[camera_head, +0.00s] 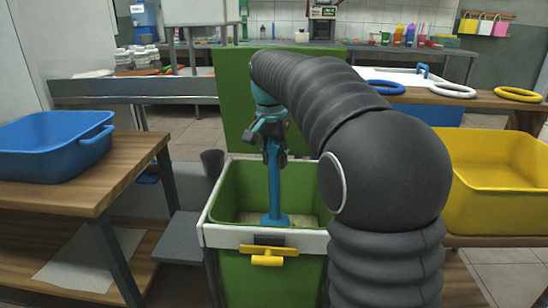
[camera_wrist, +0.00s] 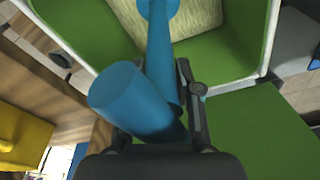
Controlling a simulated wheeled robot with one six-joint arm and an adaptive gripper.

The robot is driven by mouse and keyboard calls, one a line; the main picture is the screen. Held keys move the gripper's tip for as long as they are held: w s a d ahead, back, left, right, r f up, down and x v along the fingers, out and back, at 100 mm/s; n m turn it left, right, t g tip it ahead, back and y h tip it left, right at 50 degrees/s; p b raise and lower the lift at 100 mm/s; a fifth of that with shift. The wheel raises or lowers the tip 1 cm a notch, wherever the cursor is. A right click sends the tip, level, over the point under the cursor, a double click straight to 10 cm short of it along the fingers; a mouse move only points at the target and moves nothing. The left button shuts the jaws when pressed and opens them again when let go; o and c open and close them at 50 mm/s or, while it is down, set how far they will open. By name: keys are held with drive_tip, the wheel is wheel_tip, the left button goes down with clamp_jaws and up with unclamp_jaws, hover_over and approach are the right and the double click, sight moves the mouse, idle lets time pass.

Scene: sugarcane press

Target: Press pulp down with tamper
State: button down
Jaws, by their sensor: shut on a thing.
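The tamper (camera_head: 273,190) is a blue post with a round foot, held upright in the head view. My gripper (camera_head: 271,142) is shut on its upper part. The tamper's foot reaches down inside the green bin (camera_head: 226,190), which has a white rim. In the wrist view the tamper (camera_wrist: 137,100) passes between the fingers of my gripper (camera_wrist: 160,105), its thick handle end close to the camera. Pale fibrous pulp (camera_wrist: 195,28) lies on the bin floor near the tamper's foot. Whether the foot touches the pulp I cannot tell.
The bin's green lid (camera_head: 233,100) stands open behind it. A yellow latch (camera_head: 268,254) is on its front. A blue tub (camera_head: 50,145) sits on the left table, a yellow tub (camera_head: 495,185) on the right. A grey pedal or step (camera_head: 182,235) is beside the bin.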

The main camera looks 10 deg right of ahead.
drive_tip(key=shift+r+p, duration=3.9)
drive_tip(key=shift+r, duration=0.95)
wheel_tip(320, 180, up, 8)
drive_tip(key=shift+f, duration=0.1)
